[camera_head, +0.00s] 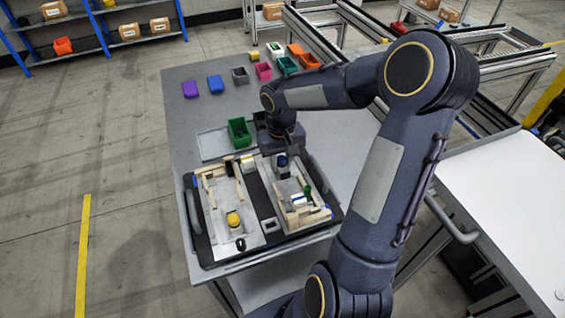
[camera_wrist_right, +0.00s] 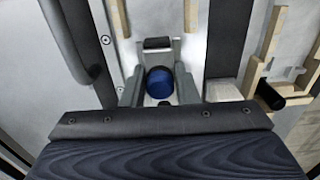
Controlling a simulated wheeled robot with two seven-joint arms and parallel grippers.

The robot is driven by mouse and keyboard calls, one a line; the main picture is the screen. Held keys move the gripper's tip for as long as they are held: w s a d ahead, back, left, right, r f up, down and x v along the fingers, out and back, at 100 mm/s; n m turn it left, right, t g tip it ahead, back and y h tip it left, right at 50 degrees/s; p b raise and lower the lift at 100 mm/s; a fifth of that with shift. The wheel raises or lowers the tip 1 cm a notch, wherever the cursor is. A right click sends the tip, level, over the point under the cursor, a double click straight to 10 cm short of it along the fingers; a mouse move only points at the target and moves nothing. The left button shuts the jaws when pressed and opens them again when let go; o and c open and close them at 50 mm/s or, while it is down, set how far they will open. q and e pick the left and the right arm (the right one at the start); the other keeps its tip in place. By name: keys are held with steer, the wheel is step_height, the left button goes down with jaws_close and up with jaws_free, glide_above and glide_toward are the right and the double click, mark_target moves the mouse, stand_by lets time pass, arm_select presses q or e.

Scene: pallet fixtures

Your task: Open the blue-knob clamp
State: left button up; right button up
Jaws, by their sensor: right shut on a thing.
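The blue-knob clamp (camera_wrist_right: 159,84) shows in the wrist view as a round dark-blue knob with grey metal parts and a black pad beyond it. In the head view the blue knob (camera_head: 282,161) stands in the right half of the black-framed pallet (camera_head: 263,212). My right gripper (camera_wrist_right: 158,78) reaches down over the clamp, with one grey finger on each side of the knob, shut on it. The fingers are mostly hidden by my wrist in the head view. My left gripper is in neither view.
The pallet also holds wooden blocks, a yellow knob (camera_head: 233,219) and a green part (camera_head: 307,192). A green bin (camera_head: 239,132) stands behind it. Several small coloured bins line the table's far edge. The table's left middle is clear.

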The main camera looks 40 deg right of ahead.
steer(key=shift+w, duration=0.15)
steer(key=shift+w+d, duration=0.2)
steer(key=shift+w, duration=0.45)
steer(key=shift+w+d, duration=0.2)
steer(key=shift+w, duration=0.4)
steer(key=o, duration=0.8)
steer(key=shift+c, duration=0.2)
step_height(320, 180, up, 8)
steer(key=p, duration=0.6)
